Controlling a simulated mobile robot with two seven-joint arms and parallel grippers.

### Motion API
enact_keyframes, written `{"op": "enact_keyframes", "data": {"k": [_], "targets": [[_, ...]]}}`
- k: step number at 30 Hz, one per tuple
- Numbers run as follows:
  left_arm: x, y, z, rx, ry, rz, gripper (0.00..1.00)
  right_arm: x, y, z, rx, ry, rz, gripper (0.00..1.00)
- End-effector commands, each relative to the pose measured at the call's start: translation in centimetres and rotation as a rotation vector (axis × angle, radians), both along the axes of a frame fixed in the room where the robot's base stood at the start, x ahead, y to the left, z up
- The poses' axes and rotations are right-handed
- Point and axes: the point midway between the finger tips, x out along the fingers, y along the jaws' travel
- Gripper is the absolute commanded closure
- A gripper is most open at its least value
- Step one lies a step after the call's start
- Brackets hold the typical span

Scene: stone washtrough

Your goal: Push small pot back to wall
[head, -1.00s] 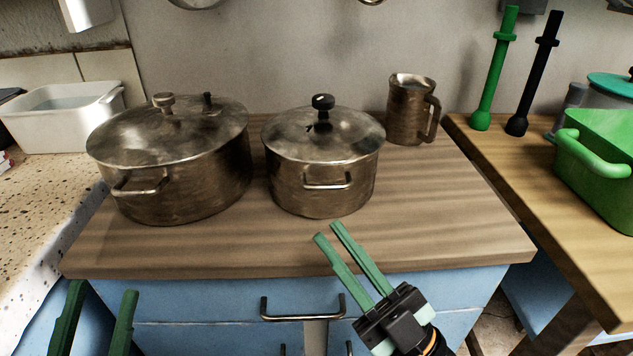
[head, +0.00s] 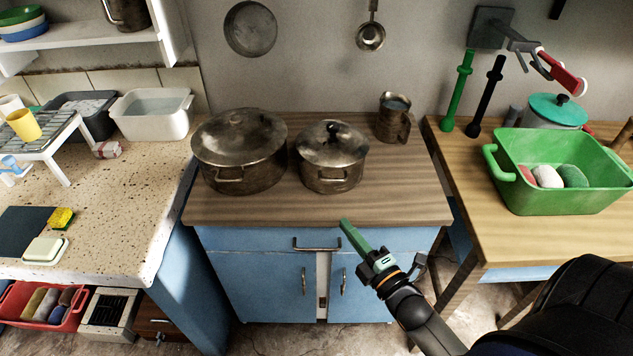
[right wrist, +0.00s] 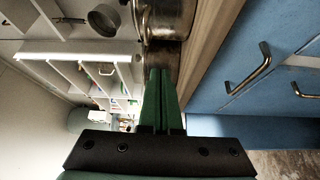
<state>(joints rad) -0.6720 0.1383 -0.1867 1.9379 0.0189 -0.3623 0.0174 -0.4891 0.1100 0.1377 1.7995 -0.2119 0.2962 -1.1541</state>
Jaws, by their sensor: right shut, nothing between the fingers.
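The small pot (head: 331,172) is a lidded metal pot with a dark knob, upright on the wooden counter top (head: 400,205). It stands beside the larger lidded pot (head: 240,165), with bare wood between it and the wall (head: 310,60). My right gripper (head: 344,222) is shut and empty, near the counter's front edge, in front of the small pot and apart from it. In the right wrist view its green fingers (right wrist: 163,75) lie together, with metal pot sides beyond the tips. My left gripper is out of view.
A metal jug (head: 393,120) stands right of the small pot near the wall. A green tub (head: 535,195) is on the right table. A speckled counter (head: 120,215) with a white basin (head: 150,125) is at left. A ladle (head: 370,38) hangs above.

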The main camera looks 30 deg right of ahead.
Motion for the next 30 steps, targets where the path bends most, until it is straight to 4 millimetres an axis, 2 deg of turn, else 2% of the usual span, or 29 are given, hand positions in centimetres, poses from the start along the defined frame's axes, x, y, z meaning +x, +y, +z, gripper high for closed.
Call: {"op": "enact_keyframes", "data": {"k": [3, 8, 11, 24, 30], "targets": [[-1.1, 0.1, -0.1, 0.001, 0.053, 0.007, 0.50, -0.3, -0.8, 0.1, -0.040, 0.028, -0.022, 1.00], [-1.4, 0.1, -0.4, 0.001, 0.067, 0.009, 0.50, 0.5, -1.0, -0.2, -0.053, 0.033, -0.027, 1.00], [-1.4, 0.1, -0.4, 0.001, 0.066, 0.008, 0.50, 1.9, -1.0, -0.2, -0.051, 0.031, -0.026, 1.00], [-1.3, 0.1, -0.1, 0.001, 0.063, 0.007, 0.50, 9.9, -1.2, -0.1, -0.051, 0.031, -0.025, 1.00], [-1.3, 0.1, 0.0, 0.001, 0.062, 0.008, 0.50, 11.8, -3.4, -0.2, -0.052, 0.033, -0.024, 1.00]]}}
